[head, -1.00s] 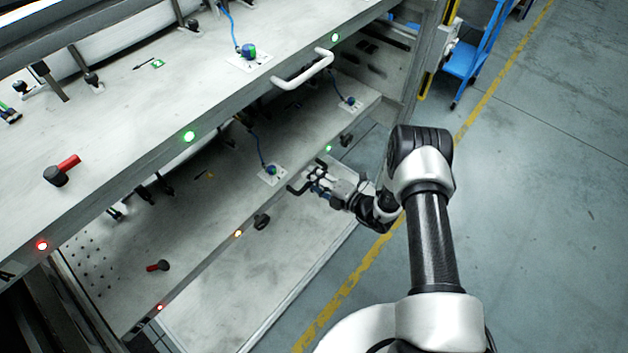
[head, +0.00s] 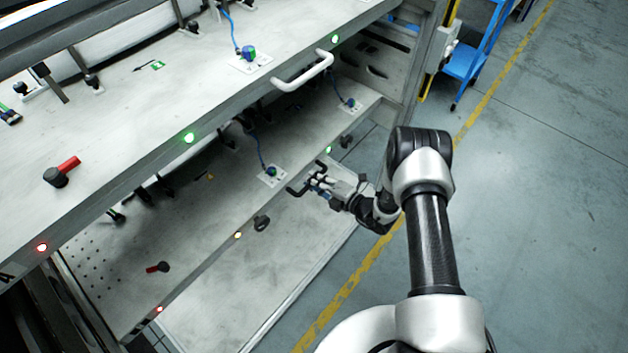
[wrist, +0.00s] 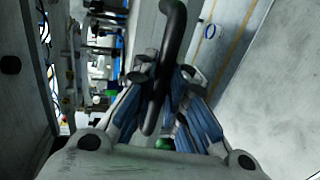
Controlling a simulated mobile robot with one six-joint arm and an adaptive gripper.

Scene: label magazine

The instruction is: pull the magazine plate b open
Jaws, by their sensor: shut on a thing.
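The lower magazine plate (head: 215,215) is a grey board below a larger upper plate. I take it for plate b, though no label is readable. Its black bar handle (head: 294,192) stands out from its front edge. My gripper (head: 318,184) is at this handle, reaching in from the right. In the wrist view, the black handle (wrist: 174,35) runs down between the blue-padded fingers of my gripper (wrist: 165,112), which are shut on it. The fingers hide part of the handle.
The upper plate (head: 120,110) overhangs the lower one and has a white handle (head: 303,72). A blue cart (head: 468,55) stands at the back right. The floor (head: 540,210) on the right is clear.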

